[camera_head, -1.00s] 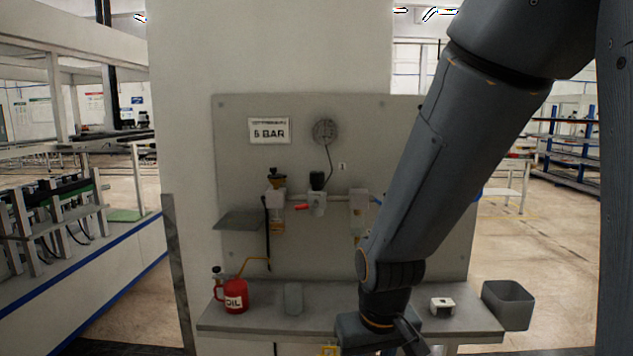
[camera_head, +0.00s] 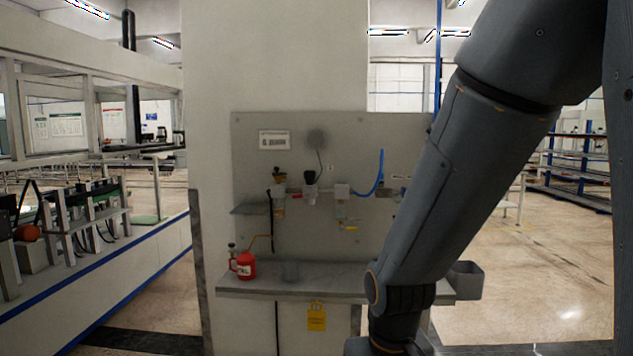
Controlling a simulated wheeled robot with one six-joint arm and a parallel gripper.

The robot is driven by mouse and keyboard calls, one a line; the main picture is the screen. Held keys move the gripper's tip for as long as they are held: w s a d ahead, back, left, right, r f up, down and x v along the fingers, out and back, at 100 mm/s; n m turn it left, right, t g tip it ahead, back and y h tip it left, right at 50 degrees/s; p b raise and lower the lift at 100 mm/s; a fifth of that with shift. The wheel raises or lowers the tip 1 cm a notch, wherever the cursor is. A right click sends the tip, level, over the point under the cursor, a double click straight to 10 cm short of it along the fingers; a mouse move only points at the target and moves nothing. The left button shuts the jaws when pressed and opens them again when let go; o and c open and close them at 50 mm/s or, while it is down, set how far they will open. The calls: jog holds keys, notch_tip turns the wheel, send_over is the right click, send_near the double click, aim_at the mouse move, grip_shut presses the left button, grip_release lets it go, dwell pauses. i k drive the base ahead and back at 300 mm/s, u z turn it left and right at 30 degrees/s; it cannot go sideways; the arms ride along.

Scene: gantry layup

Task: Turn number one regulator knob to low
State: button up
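A grey panel (camera_head: 400,240) on a pale column carries a row of air-line units. A black regulator knob (camera_head: 310,177) sits on top of a white body in the row, below a round gauge (camera_head: 317,139). A small white label (camera_head: 331,168) is just right of the knob; its mark is too small to read. The knob's setting cannot be read. To its left is a unit with a dark and yellow top (camera_head: 279,176). My arm slants down the right side, in front of the panel's right part. My gripper is below the frame; its fingers do not show.
A yellow tag (camera_head: 316,317) hangs below. A long bench (camera_head: 130,270) stands at left; floor is open at right.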

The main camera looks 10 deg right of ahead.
aim_at(309, 175)
jog(key=z, duration=0.4)
jog(key=k, duration=0.15)
jog(key=u, duration=1.15)
jog(key=i, duration=1.3)
jog(key=z, duration=0.6)
